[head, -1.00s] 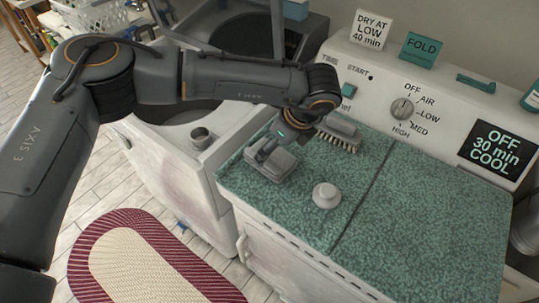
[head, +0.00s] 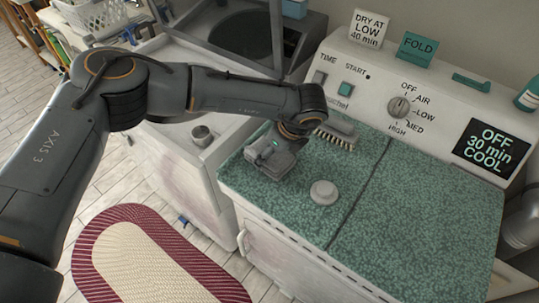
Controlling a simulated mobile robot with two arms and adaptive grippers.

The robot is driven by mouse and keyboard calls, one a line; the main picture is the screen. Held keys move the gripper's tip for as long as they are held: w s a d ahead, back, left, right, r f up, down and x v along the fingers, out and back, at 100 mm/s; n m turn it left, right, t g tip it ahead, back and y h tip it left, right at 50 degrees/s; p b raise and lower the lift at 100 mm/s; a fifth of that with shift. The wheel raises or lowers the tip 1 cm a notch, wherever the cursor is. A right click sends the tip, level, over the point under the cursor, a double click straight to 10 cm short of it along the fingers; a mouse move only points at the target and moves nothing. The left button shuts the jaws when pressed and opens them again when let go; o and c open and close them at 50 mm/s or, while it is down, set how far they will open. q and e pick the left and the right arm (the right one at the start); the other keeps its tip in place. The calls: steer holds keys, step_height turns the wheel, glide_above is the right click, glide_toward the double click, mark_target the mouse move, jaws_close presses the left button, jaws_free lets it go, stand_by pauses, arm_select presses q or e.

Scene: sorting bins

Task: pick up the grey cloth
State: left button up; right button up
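The grey cloth (head: 276,166) looks like a small folded pad. It lies on the left part of the green speckled top of the dryer. My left gripper (head: 266,152) points down right at the cloth and covers part of it. Its fingertips are hidden against the grey of the cloth, so I cannot tell whether they are open or shut on it. My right gripper is not in view.
A brush (head: 337,134) lies just behind the gripper, close to my arm. A round grey knob-like piece (head: 323,192) sits in front. The dryer's control panel (head: 425,97) rises behind. The right half of the green top (head: 430,215) is clear.

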arm_select(q)
steer(key=shift+r+b, duration=0.3)
steer(key=shift+r, duration=0.4)
steer(key=s+r+b, duration=0.1)
steer(key=r, duration=0.1)
steer(key=s+a+r+b, duration=0.1)
steer(key=r, duration=0.1)
steer(key=s+a+r+b, duration=0.1)
steer(key=r, duration=0.1)
steer(key=shift+s+a, duration=0.15)
steer(key=s+a+r+b, duration=0.4)
steer(key=s+a+r, duration=0.1)
steer(key=s, duration=0.3)
steer(key=shift+s+a+r, duration=0.2)
steer(key=shift+a+r, duration=0.1)
